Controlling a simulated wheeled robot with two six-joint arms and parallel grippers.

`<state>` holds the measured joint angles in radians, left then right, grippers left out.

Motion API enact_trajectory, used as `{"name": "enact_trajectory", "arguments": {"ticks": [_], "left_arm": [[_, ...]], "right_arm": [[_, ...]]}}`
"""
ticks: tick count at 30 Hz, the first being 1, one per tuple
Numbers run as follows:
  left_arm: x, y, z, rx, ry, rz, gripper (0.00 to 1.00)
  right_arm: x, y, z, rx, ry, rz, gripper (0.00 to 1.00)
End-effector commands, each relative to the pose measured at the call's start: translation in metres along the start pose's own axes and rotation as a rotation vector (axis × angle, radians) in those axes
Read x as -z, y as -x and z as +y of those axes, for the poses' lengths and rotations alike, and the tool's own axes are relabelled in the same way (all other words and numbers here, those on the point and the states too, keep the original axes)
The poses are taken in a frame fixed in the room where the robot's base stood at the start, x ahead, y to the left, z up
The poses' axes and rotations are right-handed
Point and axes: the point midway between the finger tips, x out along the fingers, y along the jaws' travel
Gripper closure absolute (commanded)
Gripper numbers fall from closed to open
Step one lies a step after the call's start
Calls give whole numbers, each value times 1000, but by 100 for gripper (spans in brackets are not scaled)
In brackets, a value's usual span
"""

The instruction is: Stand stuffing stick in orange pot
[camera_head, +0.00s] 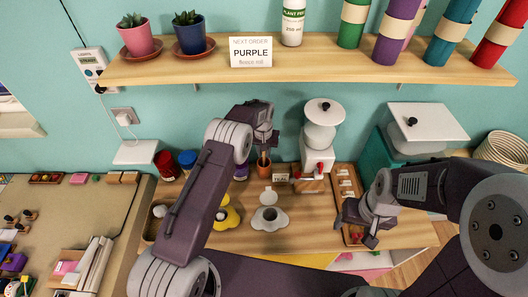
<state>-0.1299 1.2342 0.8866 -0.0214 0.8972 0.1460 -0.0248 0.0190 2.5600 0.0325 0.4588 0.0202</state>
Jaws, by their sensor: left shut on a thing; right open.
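The small orange pot (264,170) stands on the wooden counter near the wall. My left gripper (264,145) is directly above the pot, pointing down, and is shut on the stuffing stick (263,155). Only a short part of the stick shows between the fingers and the pot's mouth. I cannot tell how deep its lower end is in the pot or whether it touches the pot. My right gripper (356,231) is open and empty at the right, over the counter beside a wooden tray (354,238).
A white machine (318,150) stands right of the pot. A small sign (281,177) and a white flower-shaped piece (270,218) are close by. A shelf (300,67) with plants and rolls hangs above.

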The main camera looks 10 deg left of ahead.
Motion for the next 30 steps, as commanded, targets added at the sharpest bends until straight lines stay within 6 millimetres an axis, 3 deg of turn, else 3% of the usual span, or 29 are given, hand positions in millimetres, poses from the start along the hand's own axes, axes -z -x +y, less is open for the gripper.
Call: {"name": "enact_trajectory", "arguments": {"ticks": [3,4,6,17,24,30], "left_arm": [[-1,-5,0,0,0,0,100],[0,-3,0,0,0,0,71],[0,-3,0,0,0,0,57],[1,5,0,0,0,2,57],[0,52,0,-1,0,4,57],[0,74,0,0,0,0,57]], "right_arm": [[0,-5,0,0,0,0,34],[0,-3,0,0,0,0,34],[0,-3,0,0,0,0,34],[0,-2,0,0,0,0,34],[-2,-15,0,0,0,0,34],[-2,-17,0,0,0,0,34]]}}
